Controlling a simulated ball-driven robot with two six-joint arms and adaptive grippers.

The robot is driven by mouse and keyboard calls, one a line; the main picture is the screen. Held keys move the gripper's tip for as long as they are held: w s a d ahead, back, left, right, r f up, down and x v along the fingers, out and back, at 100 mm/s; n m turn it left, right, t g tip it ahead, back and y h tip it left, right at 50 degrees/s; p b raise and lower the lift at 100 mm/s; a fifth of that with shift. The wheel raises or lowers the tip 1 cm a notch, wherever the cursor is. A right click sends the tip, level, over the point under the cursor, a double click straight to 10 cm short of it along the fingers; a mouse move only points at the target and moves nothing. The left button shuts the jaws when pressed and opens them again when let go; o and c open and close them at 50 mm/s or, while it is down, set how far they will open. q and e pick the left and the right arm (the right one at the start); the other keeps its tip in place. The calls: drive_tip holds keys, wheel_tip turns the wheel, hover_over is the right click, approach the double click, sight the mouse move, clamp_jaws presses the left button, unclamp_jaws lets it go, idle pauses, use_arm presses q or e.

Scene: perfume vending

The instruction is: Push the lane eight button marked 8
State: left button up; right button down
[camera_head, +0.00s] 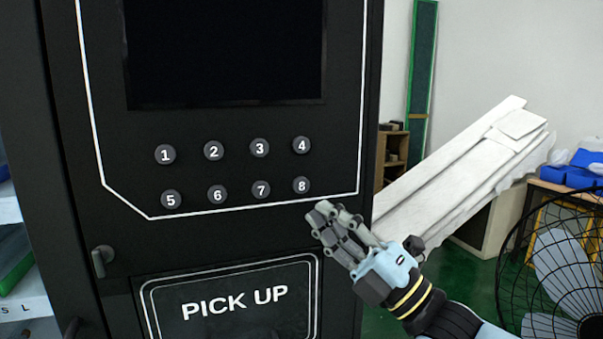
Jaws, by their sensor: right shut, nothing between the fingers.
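The button marked 8 (302,185) is a round dark button with a white numeral, at the right end of the lower button row on the black vending machine (230,235). It is fully visible. My right gripper (321,214) comes in from the lower right and is shut with nothing in it. Its fingertips show just below and right of button 8 in the picture. A small gap separates them from the button in this view; how far they are from the panel in depth I cannot tell. My left gripper is not in view.
Button 7 (261,190) is left of button 8, and button 4 (301,145) is above it. A dark screen (225,50) is above the buttons, and the PICK UP door (235,302) is below. White boards (460,165) and a black fan (565,270) stand at the right.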

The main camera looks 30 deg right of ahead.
sight(301, 185)
drive_tip(key=shift+f, duration=0.1)
drive_tip(key=shift+w, duration=0.1)
drive_tip(key=shift+w+d+b, duration=0.35)
drive_tip(key=shift+w+b, duration=0.5)
drive_tip(key=shift+w, duration=0.55)
drive_tip(key=shift+w+d+b, duration=0.35)
drive_tip(key=shift+w+b, duration=0.5)
drive_tip(key=shift+w, duration=0.6)
drive_tip(key=shift+w+d+b, duration=0.35)
drive_tip(key=shift+w+b, duration=0.5)
drive_tip(key=shift+w, duration=0.55)
drive_tip(key=shift+w+d, duration=0.1)
drive_tip(key=shift+w, duration=0.3)
